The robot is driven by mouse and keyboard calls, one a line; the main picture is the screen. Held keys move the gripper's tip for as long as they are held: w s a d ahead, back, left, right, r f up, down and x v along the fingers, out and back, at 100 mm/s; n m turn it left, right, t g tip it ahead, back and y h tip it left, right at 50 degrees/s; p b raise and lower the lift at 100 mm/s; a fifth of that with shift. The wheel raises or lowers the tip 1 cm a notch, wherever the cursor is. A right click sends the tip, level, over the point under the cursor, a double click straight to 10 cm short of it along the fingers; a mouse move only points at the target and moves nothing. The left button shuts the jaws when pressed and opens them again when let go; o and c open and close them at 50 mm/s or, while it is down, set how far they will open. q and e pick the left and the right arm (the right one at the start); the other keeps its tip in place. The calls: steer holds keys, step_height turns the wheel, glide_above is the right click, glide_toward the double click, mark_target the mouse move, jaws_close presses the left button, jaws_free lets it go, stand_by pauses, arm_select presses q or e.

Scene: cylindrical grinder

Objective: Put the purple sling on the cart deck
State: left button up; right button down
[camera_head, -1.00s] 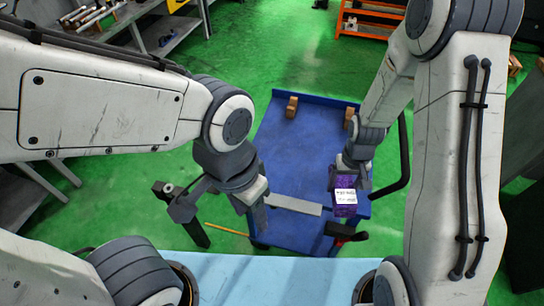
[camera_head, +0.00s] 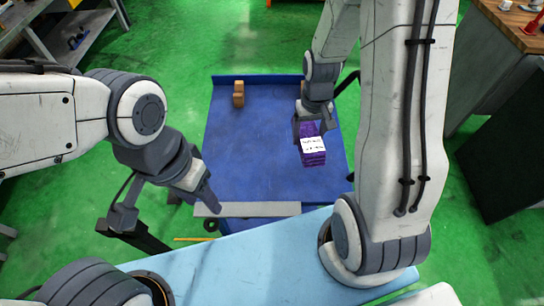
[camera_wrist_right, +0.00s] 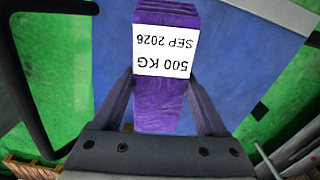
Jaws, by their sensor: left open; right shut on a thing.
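The purple sling (camera_head: 314,159) is a folded bundle with a white label, held in my right gripper (camera_head: 309,128). In the right wrist view the sling (camera_wrist_right: 160,112) sits between the two fingers, its label reading 500 KG, SEP 2026. The blue cart deck (camera_head: 250,150) lies beneath it; the sling shows over the deck's right part, and I cannot tell whether it touches. My left gripper (camera_head: 208,196) is open and empty near the deck's front left corner.
A brown block (camera_head: 238,94) stands at the deck's far left; another is partly hidden behind my right arm. A grey bar (camera_head: 250,209) runs along the deck's near edge. The deck's middle is clear. A wooden-topped bench (camera_head: 515,25) stands at the right.

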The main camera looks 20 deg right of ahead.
steer(key=s+d+f+m+b, duration=0.2)
steer(key=s+d+f+b, duration=0.1)
steer(key=d+b, duration=0.3)
glide_above(291, 158)
step_height(291, 158, down, 6)
steer(key=shift+s+f, duration=0.1)
steer(key=shift+f, duration=0.1)
step_height(291, 158, down, 4)
steer(key=shift+r, duration=0.1)
arm_select(q)
step_height(291, 158, down, 8)
steer(key=shift+f, duration=0.15)
steer(key=shift+f, duration=0.1)
arm_select(e)
steer(key=shift+f, duration=0.2)
jaws_free()
